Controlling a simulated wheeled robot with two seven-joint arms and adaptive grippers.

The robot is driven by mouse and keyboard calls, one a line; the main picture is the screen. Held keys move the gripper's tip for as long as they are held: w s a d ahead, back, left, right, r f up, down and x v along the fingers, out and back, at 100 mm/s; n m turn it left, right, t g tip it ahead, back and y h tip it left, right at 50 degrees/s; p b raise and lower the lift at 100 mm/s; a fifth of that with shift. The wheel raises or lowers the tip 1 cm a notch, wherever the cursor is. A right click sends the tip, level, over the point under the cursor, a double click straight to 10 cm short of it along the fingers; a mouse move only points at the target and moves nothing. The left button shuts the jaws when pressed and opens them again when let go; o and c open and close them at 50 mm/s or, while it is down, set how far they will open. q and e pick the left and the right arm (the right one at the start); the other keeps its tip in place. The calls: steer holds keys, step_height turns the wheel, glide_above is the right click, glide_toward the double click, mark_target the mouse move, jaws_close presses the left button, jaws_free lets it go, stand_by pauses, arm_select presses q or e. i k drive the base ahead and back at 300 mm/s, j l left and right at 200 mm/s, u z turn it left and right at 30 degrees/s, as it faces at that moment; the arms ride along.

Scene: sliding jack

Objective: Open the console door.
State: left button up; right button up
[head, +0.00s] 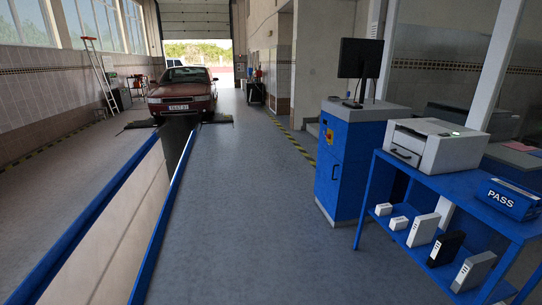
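The blue console (352,160) stands on the floor right of centre, with a grey top and a black monitor (360,58) on it. A red and yellow switch (328,135) is on its left-facing side. Neither of my grippers is in view.
A blue table (440,180) with a printer (435,146) and a blue PASS box (508,198) stands right of the console. A long pit edged by blue rails (175,210) runs towards a red car (182,92). The floor between pit and console is clear.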

mark_target(330, 171)
steer(key=i+z, duration=0.1)
steer(key=i, duration=0.7)
steer(key=i+j+z, duration=0.1)
steer(key=i, duration=0.7)
steer(key=i+j+z, duration=0.15)
steer(key=i+z, duration=0.25)
steer(key=i+j+z, duration=0.25)
steer(key=z, duration=0.15)
steer(key=i+j+z, duration=0.95)
steer(key=j, duration=0.25)
steer(key=j+z, duration=0.15)
steer(key=j, duration=0.2)
